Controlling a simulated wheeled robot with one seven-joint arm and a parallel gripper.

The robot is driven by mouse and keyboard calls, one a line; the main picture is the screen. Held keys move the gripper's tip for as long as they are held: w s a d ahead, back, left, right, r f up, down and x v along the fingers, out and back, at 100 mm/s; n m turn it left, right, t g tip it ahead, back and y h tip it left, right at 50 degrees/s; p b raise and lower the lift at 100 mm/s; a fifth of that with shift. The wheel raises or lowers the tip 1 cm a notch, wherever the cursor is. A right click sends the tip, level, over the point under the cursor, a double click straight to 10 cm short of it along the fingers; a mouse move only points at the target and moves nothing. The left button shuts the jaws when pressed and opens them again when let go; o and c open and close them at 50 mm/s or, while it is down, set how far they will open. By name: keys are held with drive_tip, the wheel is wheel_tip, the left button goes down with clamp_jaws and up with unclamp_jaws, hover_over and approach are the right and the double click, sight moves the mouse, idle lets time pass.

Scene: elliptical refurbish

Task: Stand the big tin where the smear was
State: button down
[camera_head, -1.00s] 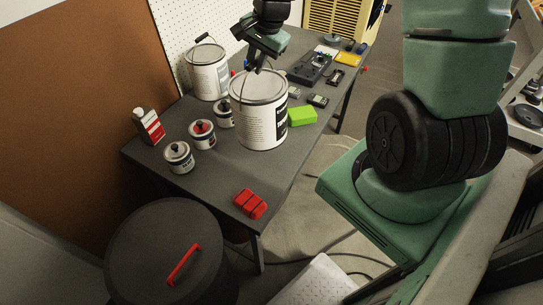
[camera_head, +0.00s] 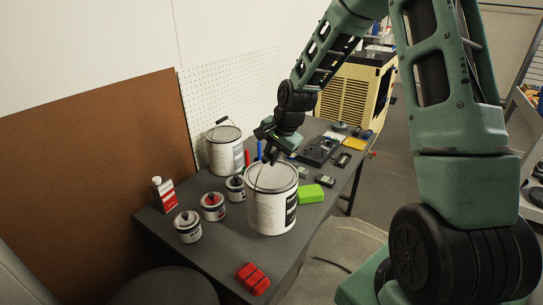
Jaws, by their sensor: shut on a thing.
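A big white tin (camera_head: 268,210) with a grey lid and black-and-white label is upright at the middle of the dark table. My gripper (camera_head: 270,161) is just above its lid, shut on its wire handle, which is raised. I cannot tell whether the tin's base touches the table. A second big white tin (camera_head: 224,156) stands behind it to the left, its handle up and clear of my gripper. A green block, perhaps a sponge (camera_head: 311,194), lies just right of the front tin. No smear shows on the visible tabletop.
A red block (camera_head: 252,278) lies near the front edge. Dark tools and cases (camera_head: 318,151) fill the back right. Bare tabletop lies front left.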

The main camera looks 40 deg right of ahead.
sight(271, 174)
drive_tip(key=shift+w+f+p, duration=0.15)
drive_tip(key=shift+f+p, duration=0.35)
drive_tip(key=shift+f, duration=2.7)
drive_tip(key=c, duration=1.8)
unclamp_jaws()
drive_tip(key=shift+f, duration=0.25)
drive_tip(key=o, duration=0.4)
drive_tip(key=shift+s, duration=0.2)
drive_tip(key=shift+o, duration=0.2)
drive_tip(key=shift+r, duration=0.2)
